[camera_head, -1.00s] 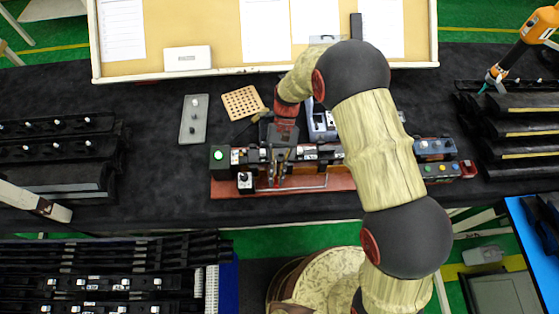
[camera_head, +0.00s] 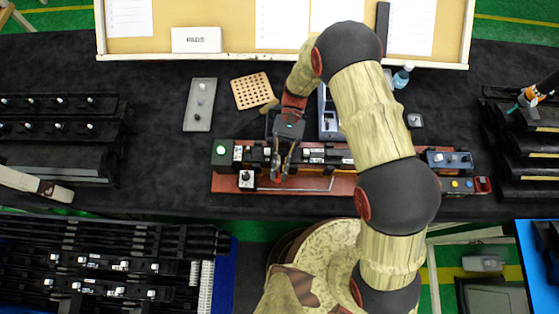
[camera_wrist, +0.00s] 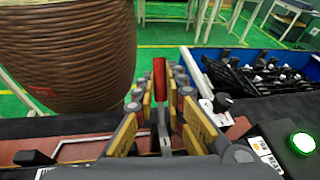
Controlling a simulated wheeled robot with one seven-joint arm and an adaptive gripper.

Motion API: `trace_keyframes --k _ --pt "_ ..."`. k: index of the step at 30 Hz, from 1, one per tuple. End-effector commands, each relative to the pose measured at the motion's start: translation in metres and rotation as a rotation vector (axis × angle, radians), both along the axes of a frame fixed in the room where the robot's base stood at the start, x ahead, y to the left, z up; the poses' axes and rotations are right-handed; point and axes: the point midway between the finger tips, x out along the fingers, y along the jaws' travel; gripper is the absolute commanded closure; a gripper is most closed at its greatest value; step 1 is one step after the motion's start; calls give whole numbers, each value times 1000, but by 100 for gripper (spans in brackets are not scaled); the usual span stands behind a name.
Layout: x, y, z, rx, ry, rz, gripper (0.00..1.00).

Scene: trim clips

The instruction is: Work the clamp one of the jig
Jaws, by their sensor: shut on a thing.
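The jig (camera_head: 325,186) is a long red-brown base with a dark rail and small black-and-white parts on the black table. My gripper (camera_head: 279,176) is over its left part, pointing toward the near edge. In the wrist view my gripper (camera_wrist: 163,100) has its yellow-padded fingers closed around a slim upright red handle (camera_wrist: 159,75), which appears to be clamp one's lever. The handle's tip stands out past the fingers. The clamp's body is mostly hidden by the fingers, and I cannot tell how far the lever is turned.
A lit green button (camera_head: 221,149) is at the jig's left end, with a white switch box (camera_head: 246,180) nearby. A grey plate (camera_head: 200,104) and a perforated tan block (camera_head: 252,91) lie behind. Black trim racks (camera_head: 55,130) stand at the left. A blue bin (camera_wrist: 240,58) shows in the wrist view.

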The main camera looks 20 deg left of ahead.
Motion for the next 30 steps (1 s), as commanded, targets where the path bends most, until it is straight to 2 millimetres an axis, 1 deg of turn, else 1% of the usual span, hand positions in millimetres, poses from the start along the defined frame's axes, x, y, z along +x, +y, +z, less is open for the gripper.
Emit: trace_keyframes --k 8,9,18,26,30 --pt "1 0 -1 2 -5 0 100" --pt "1 0 -1 2 -5 0 86" --pt "1 0 0 1 -3 0 69" --pt "1 0 0 0 -2 0 69" --pt "8 1 2 1 -4 0 69"
